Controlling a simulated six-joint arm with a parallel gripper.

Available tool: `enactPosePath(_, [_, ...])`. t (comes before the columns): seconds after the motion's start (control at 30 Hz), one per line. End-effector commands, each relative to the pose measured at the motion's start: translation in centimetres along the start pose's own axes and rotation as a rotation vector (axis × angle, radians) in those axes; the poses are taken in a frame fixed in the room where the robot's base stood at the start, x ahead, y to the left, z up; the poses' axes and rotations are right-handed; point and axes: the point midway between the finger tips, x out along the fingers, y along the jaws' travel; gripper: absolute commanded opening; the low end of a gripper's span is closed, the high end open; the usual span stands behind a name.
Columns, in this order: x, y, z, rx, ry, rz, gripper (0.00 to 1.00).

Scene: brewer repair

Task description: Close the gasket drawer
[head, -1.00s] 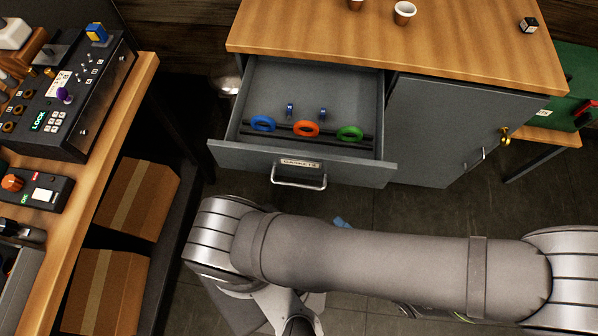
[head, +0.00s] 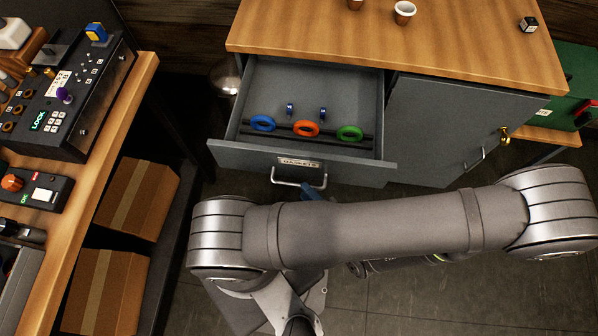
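The gasket drawer (head: 228,155) is pulled out of the grey cabinet, with a label and a metal bar handle (head: 287,183) on its front. Inside lie a blue ring (head: 263,123), an orange ring (head: 306,128) and a green ring (head: 350,133), with two small blue pieces behind them. My arm crosses in front of the drawer. A small bluish part, apparently the tip of my gripper (head: 314,192), shows just below the drawer front, by the right end of the handle. The rest of the gripper is hidden behind my arm, so its opening and any contact cannot be seen.
The wooden cabinet top (head: 455,55) holds cups and a small dark cube. A closed cabinet door (head: 440,125) with a handle and a brass padlock (head: 505,135) is right of the drawer. A workbench with a control box (head: 75,100) and cardboard boxes (head: 138,200) stands left.

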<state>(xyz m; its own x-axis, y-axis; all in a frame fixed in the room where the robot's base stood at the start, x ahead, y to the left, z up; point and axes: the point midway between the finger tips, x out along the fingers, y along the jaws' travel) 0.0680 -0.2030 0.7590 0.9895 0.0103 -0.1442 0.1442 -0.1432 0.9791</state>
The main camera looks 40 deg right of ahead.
Motion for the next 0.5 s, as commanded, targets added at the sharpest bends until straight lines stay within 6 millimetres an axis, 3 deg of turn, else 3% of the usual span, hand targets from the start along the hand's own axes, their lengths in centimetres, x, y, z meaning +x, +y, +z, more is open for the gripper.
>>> enactPosePath(0.2, [2.8,0.0,-0.1,0.001,0.004,0.000,0.33])
enactPosePath(0.5, [4.2,0.0,-0.1,0.000,0.001,-0.001,0.33])
